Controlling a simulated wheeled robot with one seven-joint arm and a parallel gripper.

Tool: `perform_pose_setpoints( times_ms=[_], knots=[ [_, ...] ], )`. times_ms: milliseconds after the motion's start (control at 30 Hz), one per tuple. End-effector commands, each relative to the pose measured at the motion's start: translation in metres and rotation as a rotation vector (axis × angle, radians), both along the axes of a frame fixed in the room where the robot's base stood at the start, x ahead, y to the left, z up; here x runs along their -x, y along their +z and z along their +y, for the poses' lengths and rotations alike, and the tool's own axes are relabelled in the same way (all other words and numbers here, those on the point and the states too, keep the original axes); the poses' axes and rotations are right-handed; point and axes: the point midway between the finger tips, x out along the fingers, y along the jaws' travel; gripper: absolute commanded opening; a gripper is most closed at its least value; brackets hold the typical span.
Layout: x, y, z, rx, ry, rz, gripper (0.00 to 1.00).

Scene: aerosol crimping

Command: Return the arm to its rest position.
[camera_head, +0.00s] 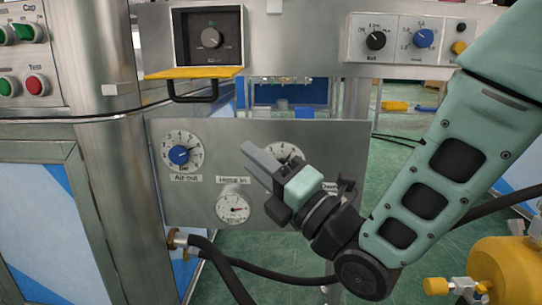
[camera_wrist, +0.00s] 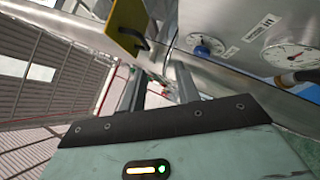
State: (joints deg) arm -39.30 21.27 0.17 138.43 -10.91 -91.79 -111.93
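My arm comes in from the right in the head view, with green links and dark joints. My gripper (camera_head: 252,153) is in front of the lower steel panel (camera_head: 215,140), pointing up and left. It partly covers the right-hand dial (camera_head: 287,155). I cannot tell how far it is from the panel. In the wrist view, my gripper (camera_wrist: 158,84) shows two grey fingers apart with nothing between them. Its fingertips point toward the machine front.
The panel carries the blue air knob (camera_head: 180,155) and a gauge (camera_head: 233,208). Black hoses (camera_head: 225,270) hang below, and a yellow tank (camera_head: 508,270) stands at lower right. Green floor shows between them.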

Motion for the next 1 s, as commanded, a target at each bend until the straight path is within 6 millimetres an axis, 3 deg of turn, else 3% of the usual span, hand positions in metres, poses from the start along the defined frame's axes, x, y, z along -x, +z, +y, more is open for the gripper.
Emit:
perform_pose_setpoints(
  times_ms=[33,233,433,700,1000],
  knots=[
    [-0.004,0.009,-0.001,0.004,0.009,0.112,0.32],
    [-0.007,-0.009,-0.01,-0.008,-0.007,0.677,0.32],
    [0.017,-0.029,-0.038,-0.081,-0.151,1.233,0.32],
    [0.09,-0.04,-0.096,-0.26,-0.567,1.867,0.32],
    [0.175,-0.023,-0.156,-0.471,-1.132,2.199,0.32]
  ],
)
